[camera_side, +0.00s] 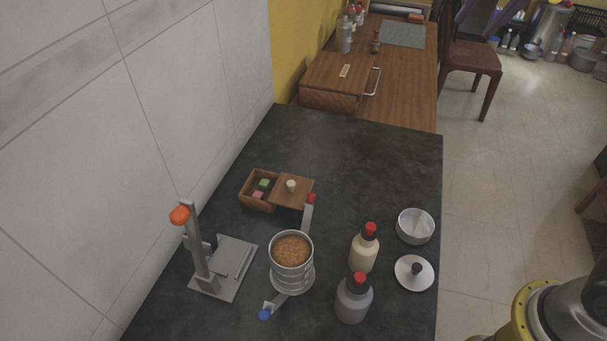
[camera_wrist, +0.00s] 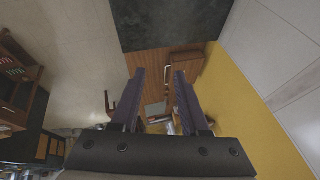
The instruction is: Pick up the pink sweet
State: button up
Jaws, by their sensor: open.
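The pink sweet (camera_side: 258,195) lies in the small wooden box (camera_side: 246,189) on the dark counter, in the side view. A green sweet (camera_side: 264,183) lies behind it in the same box. A wooden lid (camera_side: 294,190) with a pale knob sits at the box's right side, leaving the left part open. My gripper (camera_wrist: 158,73) shows in the wrist view, its two dark fingers apart with nothing between them. It is away from the box; the sweets are not in the wrist view. In the side view only part of my arm shows at the lower right.
A steel canister (camera_side: 291,250) with brown contents stands in front of the box. A grey stand with an orange knob (camera_side: 179,215) is at left. Two red-capped bottles (camera_side: 364,252), a steel bowl (camera_side: 415,226) and a round lid (camera_side: 413,273) are at right. The counter's back is clear.

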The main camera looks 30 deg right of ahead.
jog(key=w+a, duration=0.5)
jog(key=w, duration=0.2)
jog(key=g+h, duration=0.1)
jog(key=g, duration=0.1)
send_over(258, 195)
jog(key=s+d, duration=0.1)
notch_tip(258, 195, down, 21)
jog(key=s+a+f+n, duration=0.1)
jog(key=s+a+f, duration=0.2)
jog(key=a+f, duration=0.35)
jog(key=shift+h, duration=0.4)
jog(key=shift+s+d+x, duration=0.15)
jog(key=shift+x, duration=2.45)
jog(key=shift+s+d+x, duration=0.1)
jog(key=shift+d+x, duration=0.05)
jog(key=shift+x, duration=2.45)
jog(key=shift+s+d+x, duration=0.15)
jog(key=shift+x, duration=2.45)
jog(key=shift+c, duration=0.3)
